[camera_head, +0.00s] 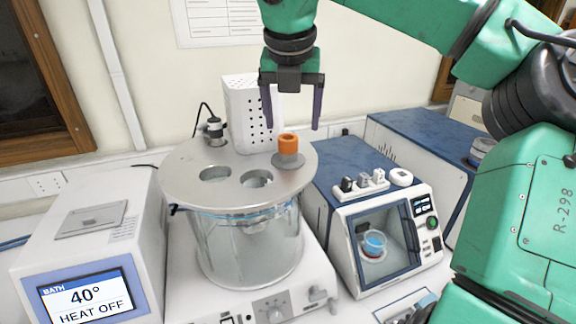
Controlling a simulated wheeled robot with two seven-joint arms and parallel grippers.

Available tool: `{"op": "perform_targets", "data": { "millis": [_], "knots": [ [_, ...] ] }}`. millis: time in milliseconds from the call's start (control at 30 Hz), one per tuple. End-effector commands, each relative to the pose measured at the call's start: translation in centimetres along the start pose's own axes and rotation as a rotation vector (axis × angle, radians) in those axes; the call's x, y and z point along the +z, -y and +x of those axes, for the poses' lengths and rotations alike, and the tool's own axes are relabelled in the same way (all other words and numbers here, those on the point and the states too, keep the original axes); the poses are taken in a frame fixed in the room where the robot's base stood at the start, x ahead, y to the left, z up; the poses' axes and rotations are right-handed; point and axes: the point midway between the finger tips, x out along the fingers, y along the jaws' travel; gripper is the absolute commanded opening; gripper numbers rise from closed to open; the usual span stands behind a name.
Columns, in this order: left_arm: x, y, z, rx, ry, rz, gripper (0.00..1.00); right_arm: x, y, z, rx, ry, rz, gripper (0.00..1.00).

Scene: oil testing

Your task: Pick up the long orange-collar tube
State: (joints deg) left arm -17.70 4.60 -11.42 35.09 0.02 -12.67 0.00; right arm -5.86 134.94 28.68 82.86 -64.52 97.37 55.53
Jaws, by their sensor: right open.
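The orange collar (288,143) of the tube stands upright in a hole of the round metal lid on the glass bath. The rest of the tube is hidden below the lid or too faint to make out. My right gripper (293,126) is open and points down just above the collar. Its two dark fingers are spread to the left and right of the collar, with their tips a little higher than it. I cannot tell if they are exactly over it in depth. My left gripper is not in view.
The bath lid (184,188) has two open holes and a black-and-metal fitting (214,128) at the back. A white perforated box (240,105) stands behind the collar. A heater display unit (85,300) is at left, and a blue-topped instrument (345,165) is at right.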

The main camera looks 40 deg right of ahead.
Motion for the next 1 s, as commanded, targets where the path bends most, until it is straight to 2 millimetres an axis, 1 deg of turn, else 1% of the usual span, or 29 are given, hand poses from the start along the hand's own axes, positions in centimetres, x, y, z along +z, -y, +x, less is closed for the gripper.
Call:
{"op": "perform_targets", "data": {
  "millis": [33, 167, 267, 300, 333, 400, 467, 533, 667, 700, 767, 800, 900, 1000],
  "knots": [
    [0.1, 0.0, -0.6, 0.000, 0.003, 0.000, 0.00, 0.1, 0.0, 0.7, 0.000, -0.005, -0.001, 0.88],
    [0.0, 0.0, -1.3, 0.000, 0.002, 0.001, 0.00, 0.2, -0.1, 2.3, -0.001, -0.003, 0.000, 0.88],
    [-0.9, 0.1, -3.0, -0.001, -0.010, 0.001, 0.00, 0.7, -0.2, 3.6, -0.002, -0.007, -0.001, 0.88],
    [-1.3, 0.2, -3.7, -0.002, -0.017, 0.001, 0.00, 0.9, -0.3, 4.3, -0.002, -0.006, -0.001, 0.88],
    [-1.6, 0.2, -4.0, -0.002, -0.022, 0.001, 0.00, 1.0, -0.3, 5.0, -0.001, -0.006, 0.000, 0.88],
    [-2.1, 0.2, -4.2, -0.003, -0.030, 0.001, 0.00, 0.9, -0.3, 6.4, -0.002, -0.004, 0.001, 0.88],
    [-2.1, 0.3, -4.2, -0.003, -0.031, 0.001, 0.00, 0.8, -0.3, 7.1, -0.001, -0.002, 0.002, 0.88],
    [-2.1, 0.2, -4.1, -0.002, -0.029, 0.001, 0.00, 0.8, -0.3, 7.4, -0.001, 0.000, 0.002, 0.88],
    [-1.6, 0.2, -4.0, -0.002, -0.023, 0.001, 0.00, 0.8, -0.3, 7.4, -0.001, 0.001, 0.003, 0.88],
    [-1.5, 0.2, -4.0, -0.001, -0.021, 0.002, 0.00, 0.8, -0.3, 7.4, -0.001, 0.001, 0.003, 0.72],
    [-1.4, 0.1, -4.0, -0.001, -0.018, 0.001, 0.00, 0.8, -0.3, 7.4, -0.001, 0.001, 0.003, 0.49],
    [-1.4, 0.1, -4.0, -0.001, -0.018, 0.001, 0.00, 0.8, -0.3, 7.4, -0.001, 0.001, 0.003, 0.34],
    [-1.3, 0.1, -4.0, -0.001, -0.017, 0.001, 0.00, 0.8, -0.3, 7.4, -0.001, 0.001, 0.003, 0.00],
    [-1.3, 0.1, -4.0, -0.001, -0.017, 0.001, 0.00, 0.8, -0.3, 7.4, -0.001, 0.001, 0.003, 0.00]
  ]
}}
